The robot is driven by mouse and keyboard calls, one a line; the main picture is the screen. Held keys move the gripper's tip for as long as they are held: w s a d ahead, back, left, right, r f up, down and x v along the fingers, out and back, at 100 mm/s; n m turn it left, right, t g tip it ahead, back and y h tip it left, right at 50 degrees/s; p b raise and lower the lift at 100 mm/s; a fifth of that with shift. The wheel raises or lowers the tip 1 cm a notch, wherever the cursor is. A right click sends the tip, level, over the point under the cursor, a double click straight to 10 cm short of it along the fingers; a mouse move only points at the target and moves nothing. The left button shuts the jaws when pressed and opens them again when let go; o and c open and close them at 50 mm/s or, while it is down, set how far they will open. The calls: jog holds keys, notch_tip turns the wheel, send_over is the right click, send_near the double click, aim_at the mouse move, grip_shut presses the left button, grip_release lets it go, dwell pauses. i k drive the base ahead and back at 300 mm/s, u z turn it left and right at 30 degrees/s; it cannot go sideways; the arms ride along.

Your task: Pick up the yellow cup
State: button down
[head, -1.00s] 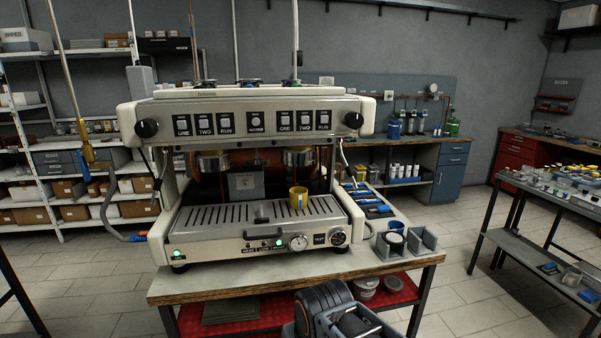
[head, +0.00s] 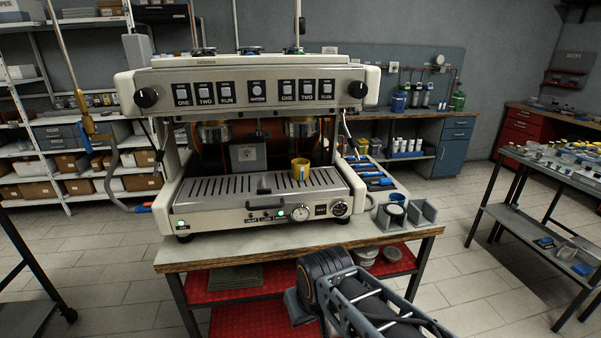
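The yellow cup (head: 300,170) stands upright on the slotted drip tray (head: 240,187) of the espresso machine (head: 250,130). It is right of the tray's middle, below the right brew head (head: 300,128). My arm shows at the bottom of the head view, in front of the table and lower than the cup. My gripper is not visible, and nothing shows touching the cup.
The machine stands on a wooden-edged table (head: 340,240) with a red lower shelf (head: 240,318). Grey holders (head: 421,213) and blue-handled tools (head: 377,181) lie right of the machine. A side table with small parts (head: 520,200) stands farther right. Floor between them is open.

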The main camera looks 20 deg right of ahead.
aim_at(299, 167)
jog(key=u, duration=2.85)
jog(key=k, duration=0.8)
jog(key=z, duration=1.5)
jog(key=i, duration=0.5)
